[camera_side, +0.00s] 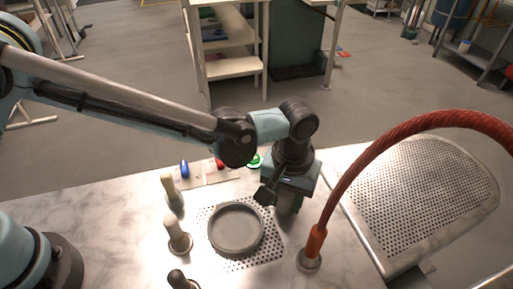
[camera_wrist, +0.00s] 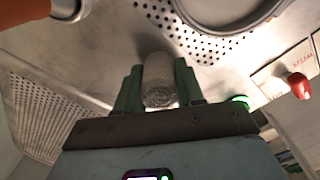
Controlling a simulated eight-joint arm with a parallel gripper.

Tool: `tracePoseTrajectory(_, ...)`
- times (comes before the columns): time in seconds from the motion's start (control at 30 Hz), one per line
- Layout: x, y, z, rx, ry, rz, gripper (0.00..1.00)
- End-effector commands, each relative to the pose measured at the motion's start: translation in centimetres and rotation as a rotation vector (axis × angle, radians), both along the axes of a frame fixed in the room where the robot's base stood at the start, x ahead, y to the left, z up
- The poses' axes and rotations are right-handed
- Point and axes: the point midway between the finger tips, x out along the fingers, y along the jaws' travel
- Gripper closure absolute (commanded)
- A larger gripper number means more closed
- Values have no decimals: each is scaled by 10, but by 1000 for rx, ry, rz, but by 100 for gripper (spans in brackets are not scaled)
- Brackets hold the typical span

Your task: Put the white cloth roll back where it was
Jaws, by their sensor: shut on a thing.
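The white cloth roll (camera_wrist: 160,80) shows in the wrist view as a pale, greyish, rough-surfaced cylinder, its near end facing the camera. My gripper (camera_wrist: 158,88) has its two green fingers shut on it, one on each side. In the side view my gripper (camera_side: 287,203) points down over the marbled table, just right of the round grey dish and left of the red hose's foot. There the roll is mostly hidden by the fingers and wrist. I cannot tell whether its lower end touches the table.
The round grey dish (camera_side: 212,237) sits on a perforated patch. A thick red hose (camera_side: 345,175) arches up on the right from a metal foot (camera_side: 309,262). Several short posts (camera_side: 178,235) stand at left. Blue, red and green buttons (camera_side: 254,161) line the back edge. A perforated metal tray (camera_side: 425,200) is at right.

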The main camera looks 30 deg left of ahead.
Motion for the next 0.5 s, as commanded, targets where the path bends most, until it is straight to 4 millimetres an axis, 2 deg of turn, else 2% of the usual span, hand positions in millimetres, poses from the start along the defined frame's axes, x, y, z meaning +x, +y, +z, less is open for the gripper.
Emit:
tracePoseTrajectory(0.23,0,0,-3,0,0,0,91)
tracePoseTrajectory(0.27,0,0,-3,0,0,0,60)
tracePoseTrajectory(0.4,0,0,-2,0,0,0,38)
tracePoseTrajectory(0.5,0,0,-2,0,0,0,37)
